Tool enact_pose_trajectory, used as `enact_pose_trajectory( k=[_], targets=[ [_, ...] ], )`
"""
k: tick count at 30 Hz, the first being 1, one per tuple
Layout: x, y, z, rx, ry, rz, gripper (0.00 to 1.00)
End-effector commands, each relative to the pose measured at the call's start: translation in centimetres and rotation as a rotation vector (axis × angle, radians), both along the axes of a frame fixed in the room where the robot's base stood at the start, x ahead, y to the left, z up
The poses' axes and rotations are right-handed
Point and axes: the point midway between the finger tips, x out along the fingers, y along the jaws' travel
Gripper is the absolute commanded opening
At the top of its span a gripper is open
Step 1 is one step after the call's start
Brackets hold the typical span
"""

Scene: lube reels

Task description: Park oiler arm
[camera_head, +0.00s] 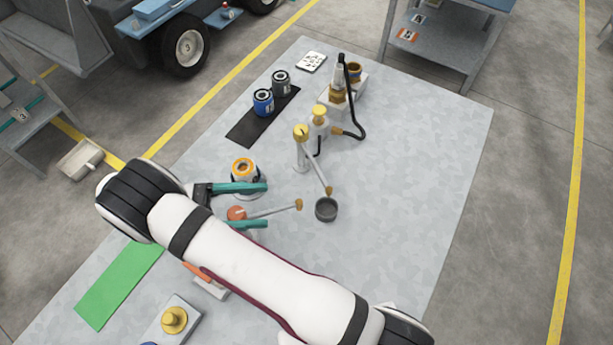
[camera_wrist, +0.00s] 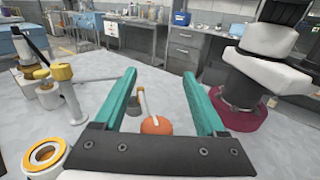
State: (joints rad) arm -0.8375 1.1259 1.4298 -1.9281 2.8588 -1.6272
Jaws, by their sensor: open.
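My gripper (camera_head: 262,206) is open, its two teal fingers pointing right over the table; they also show in the wrist view (camera_wrist: 159,74). A pale rod with a yellow tip (camera_head: 270,210) runs from an orange round knob (camera_head: 236,213); the knob sits between the fingers in the wrist view (camera_wrist: 157,125), not visibly gripped. A second pale arm (camera_head: 316,165) hangs from a yellow-capped post (camera_head: 301,140), its yellow tip close to a dark grey cup (camera_head: 326,209). I cannot tell which of these is the oiler arm.
An orange-ringed can (camera_head: 243,170) stands close beside the upper finger. Blue (camera_head: 263,102) and grey (camera_head: 281,83) cans stand on a black mat (camera_head: 246,130). A hose stand (camera_head: 345,95) is at the back. The table's right side is clear.

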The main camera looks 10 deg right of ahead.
Motion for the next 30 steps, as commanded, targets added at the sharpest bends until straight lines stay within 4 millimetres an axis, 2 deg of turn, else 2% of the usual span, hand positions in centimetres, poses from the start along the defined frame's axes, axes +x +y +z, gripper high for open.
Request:
enact_pose_trajectory(
  k=[1,9,15,25,28,30],
  targets=[
    [-0.1,-1.2,1.0,-0.003,0.003,-0.003,0.73],
    [-0.9,-8.0,5.0,-0.001,0.001,-0.005,0.73],
    [-1.2,-11.0,6.8,-0.001,0.0,-0.002,0.73],
    [-1.3,-11.6,7.1,-0.002,0.0,-0.002,0.72],
    [-1.0,-11.4,6.2,0.069,-0.067,-0.095,0.54],
    [0.1,-10.4,4.2,0.228,-0.231,-0.315,0.41]
  ],
)
